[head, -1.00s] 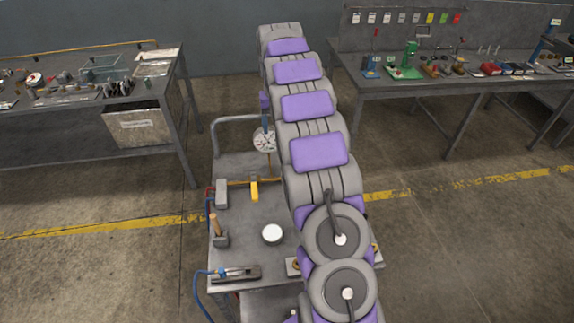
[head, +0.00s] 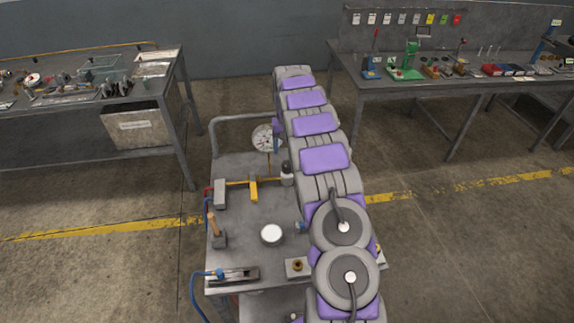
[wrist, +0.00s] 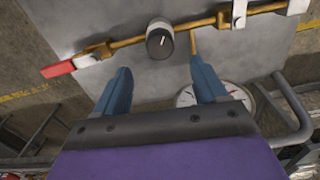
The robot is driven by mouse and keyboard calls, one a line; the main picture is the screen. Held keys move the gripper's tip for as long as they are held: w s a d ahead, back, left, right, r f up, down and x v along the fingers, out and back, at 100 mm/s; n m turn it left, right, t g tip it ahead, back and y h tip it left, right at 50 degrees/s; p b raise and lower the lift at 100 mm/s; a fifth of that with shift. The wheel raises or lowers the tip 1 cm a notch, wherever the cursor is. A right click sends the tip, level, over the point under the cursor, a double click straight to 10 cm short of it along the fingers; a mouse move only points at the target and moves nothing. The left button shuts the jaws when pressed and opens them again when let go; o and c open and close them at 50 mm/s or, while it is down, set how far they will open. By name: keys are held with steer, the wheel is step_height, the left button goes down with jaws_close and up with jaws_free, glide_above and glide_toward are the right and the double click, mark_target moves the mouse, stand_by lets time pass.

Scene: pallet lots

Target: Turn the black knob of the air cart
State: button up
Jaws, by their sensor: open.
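In the head view the knob (head: 287,174) shows beside my arm, on the far part of the cart top (head: 235,170). My gripper (wrist: 160,64) is open and empty, its two blue fingers apart. In the wrist view the knob lies just beyond the fingertips, roughly centred on the gap. In the head view my gripper (head: 276,146) is partly hidden by my arm, near the gauge. Contact with the knob does not show.
A round gauge (head: 265,138) stands close to my gripper. A yellow lever (head: 253,189) is on the pipe. A red-handled lever (wrist: 58,69) is at the left in the wrist view. A tubular rail (head: 240,120) edges the cart's far side. Benches stand left and right.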

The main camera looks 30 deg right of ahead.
mark_target(287, 163)
step_height(287, 163, down, 8)
steer(key=shift+r+b, duration=0.1)
steer(key=shift+b, duration=0.7)
steer(key=c, duration=1.1)
steer(key=shift+o, duration=0.2)
steer(key=shift+a+r+m+p, duration=0.1)
steer(key=shift+r+m+p, duration=0.15)
steer(key=shift+m+p, duration=0.8)
steer(key=shift+f+m+p, duration=0.1)
steer(key=shift+m+p, duration=0.65)
steer(key=shift+p, duration=0.1)
steer(key=shift+f+m, duration=0.2)
steer(key=shift+m, duration=0.3)
steer(key=o, duration=1.1)
steer(key=shift+c, duration=0.2)
